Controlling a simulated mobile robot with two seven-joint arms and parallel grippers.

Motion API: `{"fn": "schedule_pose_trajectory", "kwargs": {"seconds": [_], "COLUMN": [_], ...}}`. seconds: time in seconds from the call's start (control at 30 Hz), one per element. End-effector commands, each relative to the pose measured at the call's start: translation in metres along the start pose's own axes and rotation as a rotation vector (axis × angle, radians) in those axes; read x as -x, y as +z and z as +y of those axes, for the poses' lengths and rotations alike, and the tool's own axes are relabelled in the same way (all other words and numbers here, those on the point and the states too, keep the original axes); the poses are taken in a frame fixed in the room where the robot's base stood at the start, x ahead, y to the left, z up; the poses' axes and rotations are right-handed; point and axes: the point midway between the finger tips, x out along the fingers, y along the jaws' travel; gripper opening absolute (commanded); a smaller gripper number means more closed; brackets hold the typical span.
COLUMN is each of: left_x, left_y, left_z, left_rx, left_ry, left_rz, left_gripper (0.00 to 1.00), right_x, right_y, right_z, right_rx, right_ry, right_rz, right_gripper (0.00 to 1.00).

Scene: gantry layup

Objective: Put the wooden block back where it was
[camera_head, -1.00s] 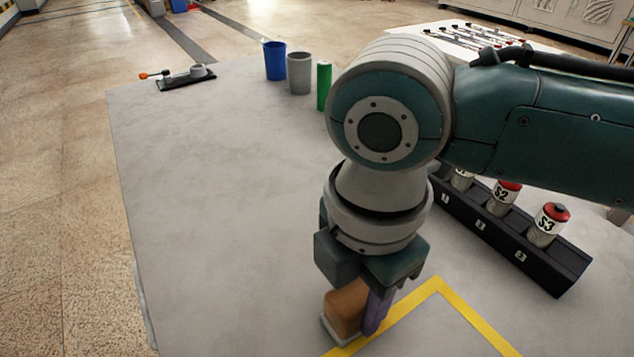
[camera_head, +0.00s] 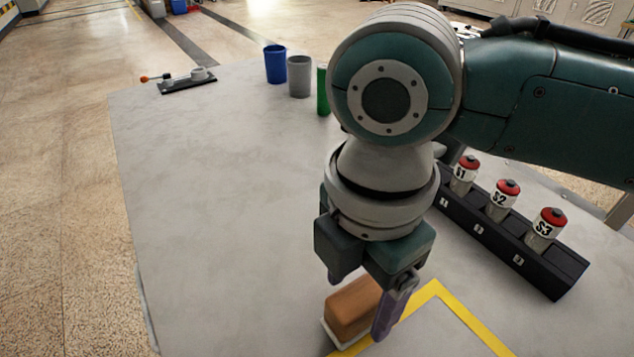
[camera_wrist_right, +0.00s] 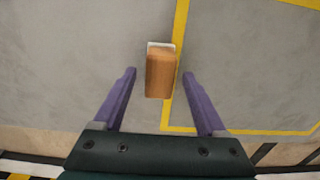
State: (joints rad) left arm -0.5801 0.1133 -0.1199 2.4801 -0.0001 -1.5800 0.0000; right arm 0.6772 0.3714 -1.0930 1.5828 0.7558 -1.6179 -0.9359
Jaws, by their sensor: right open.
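The wooden block (camera_head: 353,306) is orange-brown and lies on the grey table by the yellow tape line, with a white edge or plate at its base. In the right wrist view the block (camera_wrist_right: 160,74) lies ahead of and between the two purple fingers, its white edge at the far end. My right gripper (camera_head: 366,300) is open and empty above the block, its fingers apart from it; it also shows in the right wrist view (camera_wrist_right: 160,74). One finger partly hides the block's right side in the head view. My left gripper is out of view.
A black rack (camera_head: 510,246) holds red-topped canisters S1, S2 and S3 at right. A blue cup (camera_head: 275,64), a grey cup (camera_head: 300,77) and a green cylinder (camera_head: 323,90) stand at the back. A black tool (camera_head: 188,82) lies far left. The table's left is clear.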

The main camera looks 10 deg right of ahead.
Motion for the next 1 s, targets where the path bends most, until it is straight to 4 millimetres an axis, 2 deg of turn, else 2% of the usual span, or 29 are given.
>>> {"fn": "schedule_pose_trajectory", "kwargs": {"seconds": [0.03, 0.2, 0.33, 0.5, 0.67, 0.77, 0.87, 1.0], "left_x": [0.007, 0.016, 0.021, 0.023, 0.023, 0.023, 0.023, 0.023], "left_y": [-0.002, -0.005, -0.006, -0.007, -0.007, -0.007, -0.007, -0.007], "left_z": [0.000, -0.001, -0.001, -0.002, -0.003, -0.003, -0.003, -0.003], "left_rx": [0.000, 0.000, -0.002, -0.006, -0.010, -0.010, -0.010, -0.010], "left_ry": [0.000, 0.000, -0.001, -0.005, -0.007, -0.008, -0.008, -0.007], "left_rz": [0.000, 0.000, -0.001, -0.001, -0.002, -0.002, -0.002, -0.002], "left_gripper": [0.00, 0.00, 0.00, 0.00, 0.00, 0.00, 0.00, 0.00], "right_x": [0.016, 0.055, 0.079, 0.096, 0.099, 0.093, 0.084, 0.073], "right_y": [0.000, 0.000, 0.000, 0.000, -0.001, -0.012, -0.035, -0.059], "right_z": [0.001, 0.001, 0.001, 0.001, 0.000, -0.004, -0.012, -0.026], "right_rx": [0.002, 0.002, 0.001, 0.000, -0.004, -0.040, -0.156, -0.497], "right_ry": [0.004, 0.005, 0.004, 0.002, 0.002, 0.016, 0.055, 0.125], "right_rz": [0.000, 0.001, 0.001, 0.001, 0.005, 0.041, 0.128, 0.286], "right_gripper": [0.75, 0.75, 0.75, 0.75, 0.75, 0.75, 0.75, 0.75]}}
